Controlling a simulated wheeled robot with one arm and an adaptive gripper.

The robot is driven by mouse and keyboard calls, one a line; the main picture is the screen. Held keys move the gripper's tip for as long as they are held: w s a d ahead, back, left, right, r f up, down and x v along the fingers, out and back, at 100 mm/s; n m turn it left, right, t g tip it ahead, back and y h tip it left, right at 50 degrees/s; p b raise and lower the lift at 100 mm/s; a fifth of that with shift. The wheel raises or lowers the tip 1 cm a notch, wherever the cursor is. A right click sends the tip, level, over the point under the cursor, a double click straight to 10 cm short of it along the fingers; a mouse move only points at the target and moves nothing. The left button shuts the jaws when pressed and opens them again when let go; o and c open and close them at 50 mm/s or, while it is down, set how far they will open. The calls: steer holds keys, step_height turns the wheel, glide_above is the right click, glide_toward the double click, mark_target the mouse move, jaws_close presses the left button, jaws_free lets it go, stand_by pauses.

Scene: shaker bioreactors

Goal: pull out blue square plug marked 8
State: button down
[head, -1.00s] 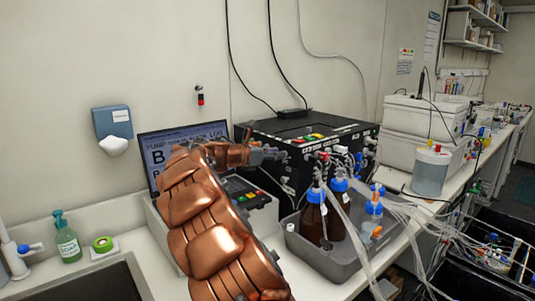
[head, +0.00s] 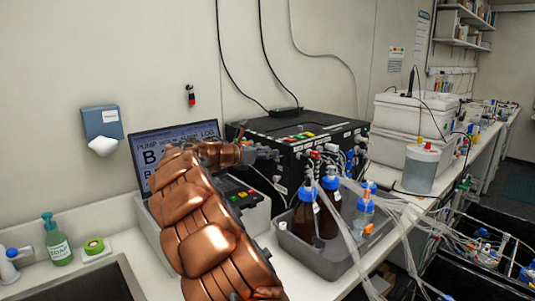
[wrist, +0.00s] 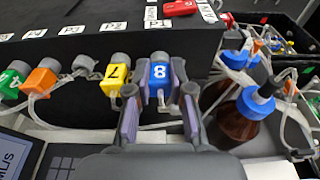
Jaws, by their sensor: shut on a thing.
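The blue square plug marked 8 (wrist: 160,74) sits at the front face of the black box (wrist: 75,70) in the wrist view, with a grey round part behind its top. My gripper (wrist: 159,92) is shut on it, one finger on each side. A yellow plug marked 7 (wrist: 116,76) is just left of it, apart from my fingers. In the head view, my gripper (head: 268,153) is at the front of the black box (head: 310,135), and the plug is too small to make out there.
An orange plug (wrist: 40,82) and a green plug (wrist: 10,84) are further left, with clear tubing. Brown bottles with blue caps (head: 306,212) stand in a grey tray (head: 330,262) to the right of my gripper. A screen (head: 175,145) stands left of the box.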

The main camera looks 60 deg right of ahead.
steer(key=shift+f+p+v, duration=0.15)
steer(key=shift+p+v, duration=0.25)
steer(key=shift+v, duration=0.25)
steer(key=shift+f+p+v, duration=0.1)
steer(key=shift+p+v, duration=0.3)
steer(key=shift+v, duration=0.3)
stand_by(0.3)
steer(key=shift+f+p+v, duration=0.15)
steer(key=shift+p+v, duration=0.2)
steer(key=shift+v, duration=0.35)
steer(key=shift+f+p+v, duration=0.1)
steer(key=shift+p+v, duration=0.25)
steer(key=shift+v, duration=0.4)
